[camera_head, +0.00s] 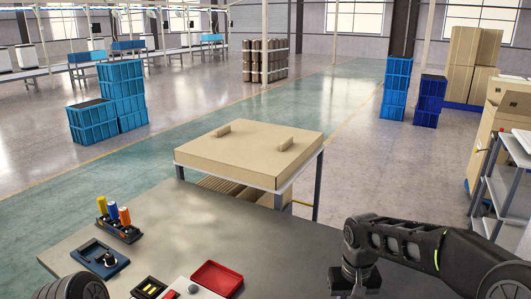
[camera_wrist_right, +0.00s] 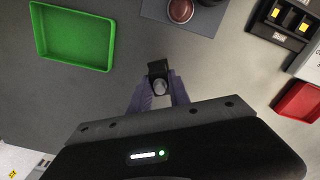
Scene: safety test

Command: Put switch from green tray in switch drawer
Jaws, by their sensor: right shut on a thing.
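My right gripper (camera_wrist_right: 160,90) is shut on a small black switch (camera_wrist_right: 158,69) with a round grey knob, held between the two fingers over the grey table. In the head view my right gripper (camera_head: 353,283) points down at the table's right front, and the switch cannot be made out there. The green tray (camera_wrist_right: 75,67) lies at the upper left of the wrist view and looks empty, apart from the gripper. I cannot identify the switch drawer in either view. My left gripper does not show; only a dark part of my arm appears at the lower left.
A red tray (camera_head: 216,278) lies on the grey table (camera_head: 290,243). To its left are a black holder with yellow pieces (camera_head: 149,289), a dark blue holder (camera_head: 87,254) with a black round part, and a rack with several coloured cylinders (camera_head: 124,233). A cardboard-topped stand (camera_head: 245,155) is beyond.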

